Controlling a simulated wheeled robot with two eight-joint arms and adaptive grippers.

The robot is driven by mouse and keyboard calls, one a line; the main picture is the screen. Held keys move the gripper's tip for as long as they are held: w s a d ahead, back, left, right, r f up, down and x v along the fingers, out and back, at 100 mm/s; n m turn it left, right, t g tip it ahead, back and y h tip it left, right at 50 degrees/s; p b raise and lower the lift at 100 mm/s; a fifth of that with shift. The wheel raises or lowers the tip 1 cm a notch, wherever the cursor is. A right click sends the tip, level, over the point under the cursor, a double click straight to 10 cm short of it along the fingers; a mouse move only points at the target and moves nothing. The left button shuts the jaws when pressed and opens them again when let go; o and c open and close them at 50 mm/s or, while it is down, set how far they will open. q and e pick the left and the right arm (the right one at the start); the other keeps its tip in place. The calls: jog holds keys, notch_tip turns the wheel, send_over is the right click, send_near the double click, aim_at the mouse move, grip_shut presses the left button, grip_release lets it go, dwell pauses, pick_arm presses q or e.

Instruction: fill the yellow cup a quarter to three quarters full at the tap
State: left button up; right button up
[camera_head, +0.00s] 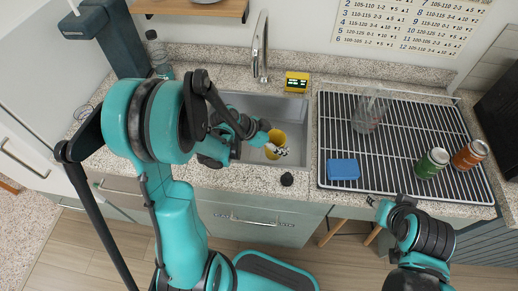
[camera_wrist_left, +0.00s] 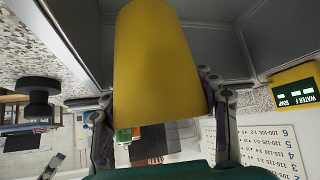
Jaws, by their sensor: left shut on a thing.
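The yellow cup (camera_head: 275,138) is over the grey sink basin (camera_head: 290,105), and it fills the upper middle of the left wrist view (camera_wrist_left: 158,62). My left gripper (camera_head: 272,148) is shut on the cup, with one finger on each side of its wall in the left wrist view (camera_wrist_left: 160,110). The chrome tap (camera_head: 261,48) stands at the back of the sink. The cup is apart from it, nearer the front edge. No water stream shows, and the inside of the cup cannot be made out. My right gripper (camera_head: 380,206) is in front of the counter, away from the cup; its fingers are too small to read.
A yellow box with a lit display (camera_head: 297,82) stands behind the sink. A black knob (camera_head: 287,179) is on the front counter edge.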

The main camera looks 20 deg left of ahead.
pick_arm(q)
jog(key=m+g, duration=0.1)
jog(key=m+g+h, duration=0.1)
jog(key=m+g, duration=0.1)
jog(key=m, duration=0.1)
jog(key=shift+w+d+f, duration=0.25)
jog(key=shift+d+f, duration=0.05)
jog(key=shift+d, duration=0.1)
jog(key=w+a+f+b, duration=0.1)
jog(key=a+f, duration=0.1)
jog(key=a, duration=0.1)
jog(key=w+a+f+b, duration=0.1)
jog(key=w+a+f, duration=0.1)
jog(key=a, duration=0.1)
jog(key=w+a+f+b, duration=0.2)
jog(key=a, duration=0.2)
jog(key=shift+w+f, duration=0.2)
jog(key=shift+f, duration=0.2)
jog(key=shift+f+b, duration=0.8)
jog(key=shift+f, duration=1.2)
jog(key=shift+f, duration=0.1)
jog(key=o, duration=1.3)
